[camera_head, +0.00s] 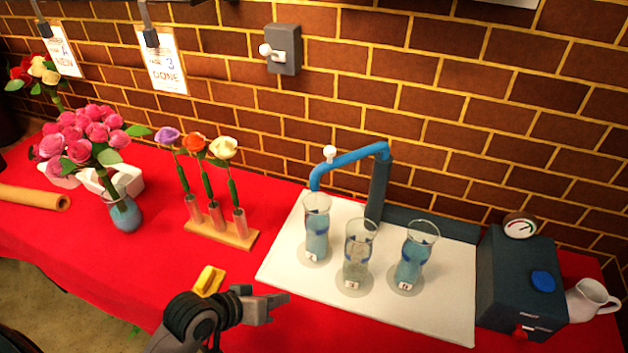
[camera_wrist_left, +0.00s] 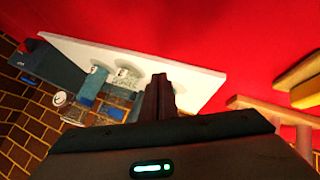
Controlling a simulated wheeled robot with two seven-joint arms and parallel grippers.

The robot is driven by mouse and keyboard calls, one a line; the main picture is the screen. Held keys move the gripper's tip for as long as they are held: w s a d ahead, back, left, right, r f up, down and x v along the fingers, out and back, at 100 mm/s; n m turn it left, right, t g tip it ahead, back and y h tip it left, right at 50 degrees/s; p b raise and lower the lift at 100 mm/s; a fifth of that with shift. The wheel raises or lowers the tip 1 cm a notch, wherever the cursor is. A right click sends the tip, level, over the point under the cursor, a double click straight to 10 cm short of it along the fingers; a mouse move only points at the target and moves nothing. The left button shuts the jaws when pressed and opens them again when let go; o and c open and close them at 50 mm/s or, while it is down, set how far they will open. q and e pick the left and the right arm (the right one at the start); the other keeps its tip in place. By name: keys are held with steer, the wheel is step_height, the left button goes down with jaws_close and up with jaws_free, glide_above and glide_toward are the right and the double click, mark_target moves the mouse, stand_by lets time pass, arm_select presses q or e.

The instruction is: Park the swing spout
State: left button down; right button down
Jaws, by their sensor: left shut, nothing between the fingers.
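The swing spout is a blue pipe (camera_head: 352,157) with a white knob (camera_head: 330,153) on top. It runs left from a dark post (camera_head: 378,190), and its end bends down over the left glass vase (camera_head: 317,235). The middle vase (camera_head: 357,262) and right vase (camera_head: 415,262) stand clear of its end. My left gripper (camera_head: 272,306) is shut and empty, in front of the white board's left edge and well apart from the spout. Its closed fingers show in the left wrist view (camera_wrist_left: 159,98). My right gripper is not in view.
The white board (camera_head: 440,312) carries the vases. A dark box (camera_head: 515,285) with a gauge and a white jug (camera_head: 590,300) stand at the right. A wooden rack (camera_head: 222,232) of three flowers and a pink bouquet (camera_head: 85,135) stand left. Red cloth (camera_head: 160,265) is mostly clear in front.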

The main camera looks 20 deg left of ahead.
arm_select(q)
steer(key=w+a+r+n+t+h, duration=0.1)
steer(key=w+a+r+n+t, duration=0.1)
steer(key=w+r, duration=0.3)
steer(key=w+a+r+n+t+h, duration=0.2)
steer(key=w+r, duration=0.4)
steer(key=r, duration=0.6)
steer(key=w+a+r+n+t+h, duration=0.2)
steer(key=w+r, duration=0.4)
steer(key=r, duration=0.3)
steer(key=n+t, duration=0.1)
steer(key=n, duration=0.1)
steer(key=shift+w+a+r+n+t, duration=0.15)
steer(key=shift+a+n+t, duration=0.05)
steer(key=shift+n+t, duration=0.1)
steer(key=shift+w+d, duration=0.1)
steer(key=w+d+p, duration=0.5)
steer(key=d+p, duration=0.1)
steer(key=d, duration=0.1)
steer(key=shift+d, duration=0.35)
